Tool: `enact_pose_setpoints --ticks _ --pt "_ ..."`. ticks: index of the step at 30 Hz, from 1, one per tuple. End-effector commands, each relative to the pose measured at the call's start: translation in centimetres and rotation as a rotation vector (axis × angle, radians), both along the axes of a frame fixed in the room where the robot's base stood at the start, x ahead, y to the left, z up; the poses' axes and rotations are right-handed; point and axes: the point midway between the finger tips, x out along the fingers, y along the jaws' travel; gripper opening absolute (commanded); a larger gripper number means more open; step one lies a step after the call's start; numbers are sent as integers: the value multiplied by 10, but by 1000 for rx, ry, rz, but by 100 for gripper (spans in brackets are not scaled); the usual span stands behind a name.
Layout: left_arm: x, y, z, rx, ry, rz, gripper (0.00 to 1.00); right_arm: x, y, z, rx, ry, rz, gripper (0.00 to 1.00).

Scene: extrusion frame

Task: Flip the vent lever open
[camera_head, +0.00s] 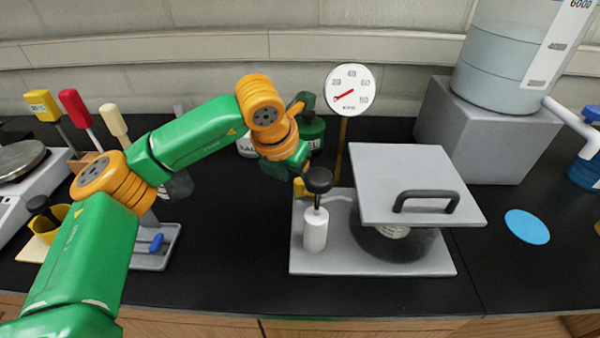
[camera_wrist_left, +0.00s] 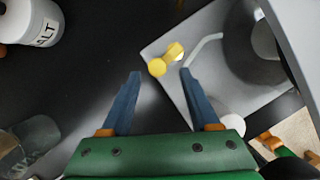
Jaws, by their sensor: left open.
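The yellow vent lever (camera_head: 301,187) stands at the back left corner of a grey base plate (camera_head: 345,262). In the left wrist view the lever (camera_wrist_left: 166,59) lies just beyond the fingertips, between their lines. My left gripper (camera_wrist_left: 160,74) is open and empty, its two blue fingers apart and not visibly touching the lever. In the head view my left gripper (camera_head: 296,165) is close above and behind the lever, with its fingers largely hidden. A pale tube runs from beside the lever toward a dark round chamber (camera_head: 402,245). My right gripper is not in view.
A white cylinder with a black knob (camera_head: 315,230) stands just in front of the lever. A grey lid with a black handle (camera_head: 418,180) covers the chamber. A dial gauge (camera_head: 350,90) and labelled jars (camera_head: 312,132) stand behind.

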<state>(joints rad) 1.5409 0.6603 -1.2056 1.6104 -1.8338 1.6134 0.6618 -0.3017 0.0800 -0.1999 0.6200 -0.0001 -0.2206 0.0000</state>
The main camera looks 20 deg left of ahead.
Motion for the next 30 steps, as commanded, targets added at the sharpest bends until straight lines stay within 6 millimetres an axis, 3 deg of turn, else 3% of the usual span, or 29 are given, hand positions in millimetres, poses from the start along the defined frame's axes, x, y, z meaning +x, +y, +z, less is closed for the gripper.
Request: enact_pose_setpoints --ticks 4,11,18,30 --pt "6 -2 -14 0 2 -1 62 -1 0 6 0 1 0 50" --pt "7 -2 -17 0 -1 -1 62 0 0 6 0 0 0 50" --pt "7 -2 -17 0 -1 -1 0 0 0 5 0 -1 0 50" --pt "11 1 -17 -1 -3 -115 0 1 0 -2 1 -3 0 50"
